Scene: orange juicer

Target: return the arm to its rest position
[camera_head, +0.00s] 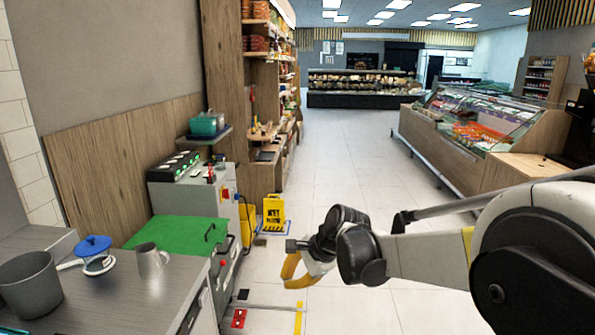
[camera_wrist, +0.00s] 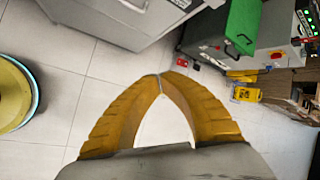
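My gripper (camera_head: 293,273) hangs over the open floor, right of the counter, at the end of my arm, which reaches in from the right of the head view. In the wrist view, its two yellow curved fingers (camera_wrist: 160,78) meet at the tips. Only floor shows in the gap between them, and nothing is held. The fingers touch no object.
The metal counter (camera_head: 125,300) at left bears a grey pot (camera_head: 30,283), a blue-lidded item (camera_head: 95,250) and a metal mug (camera_head: 150,260). Behind stands a green-topped machine (camera_head: 175,232). A yellow wet-floor sign (camera_head: 273,212) stands beyond. The tiled aisle (camera_head: 350,150) is clear.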

